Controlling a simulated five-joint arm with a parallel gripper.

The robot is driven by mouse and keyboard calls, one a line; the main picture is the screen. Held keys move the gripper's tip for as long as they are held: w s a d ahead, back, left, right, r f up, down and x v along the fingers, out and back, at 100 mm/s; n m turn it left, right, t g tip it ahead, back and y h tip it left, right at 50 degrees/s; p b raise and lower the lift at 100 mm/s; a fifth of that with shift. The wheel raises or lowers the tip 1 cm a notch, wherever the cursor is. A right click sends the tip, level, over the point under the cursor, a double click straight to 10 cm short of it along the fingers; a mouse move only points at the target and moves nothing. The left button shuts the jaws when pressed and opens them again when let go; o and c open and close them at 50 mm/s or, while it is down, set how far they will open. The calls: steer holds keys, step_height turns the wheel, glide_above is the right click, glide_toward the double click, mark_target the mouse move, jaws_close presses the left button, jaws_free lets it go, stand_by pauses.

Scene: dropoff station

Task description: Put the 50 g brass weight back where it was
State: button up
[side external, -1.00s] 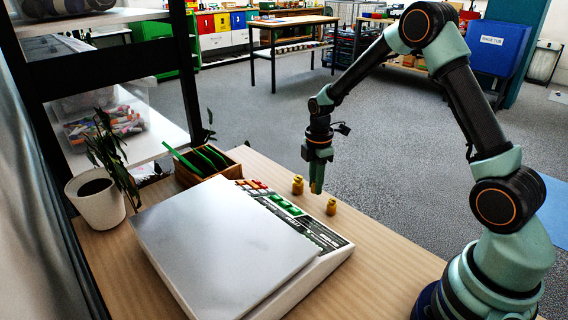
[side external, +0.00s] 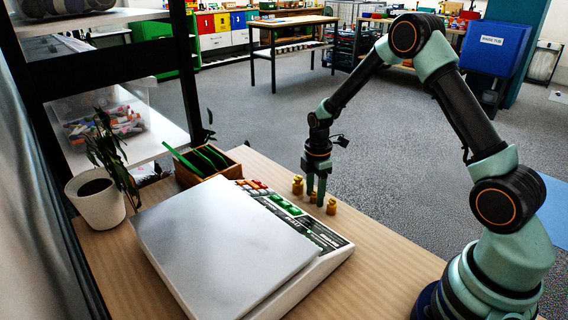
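Several small brass weights stand near the far right edge of the wooden table. One brass weight (side external: 298,186) is left of my gripper and another brass weight (side external: 332,206) is to its right. A small bit of brass (side external: 314,198) shows between the fingers, likely a third weight, mostly hidden. A gap shows between the fingers, but I cannot tell whether they grip it. No mass markings can be read. The scale's pan (side external: 225,240) is empty.
The white scale (side external: 322,262) with its key panel fills the table's middle. A wooden box with green items (side external: 207,166) and a potted plant (side external: 98,203) stand behind and left. Bare table (side external: 385,255) lies right of the scale.

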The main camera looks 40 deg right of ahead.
step_height(320, 180, up, 12)
steer(key=f, duration=0.1)
step_height(320, 180, up, 10)
steer(key=m+t, duration=0.2)
steer(key=m, duration=0.4)
glide_above(315, 191)
steer(key=s+a, duration=0.5)
steer(key=s, duration=0.1)
steer(key=s+a+r+m+t, duration=0.3)
steer(key=s+a+m, duration=0.1)
steer(key=s+m, duration=0.4)
steer(key=shift+s+a+r+t, duration=0.2)
steer(key=shift+s+r+t, duration=0.15)
steer(key=shift+s, duration=0.35)
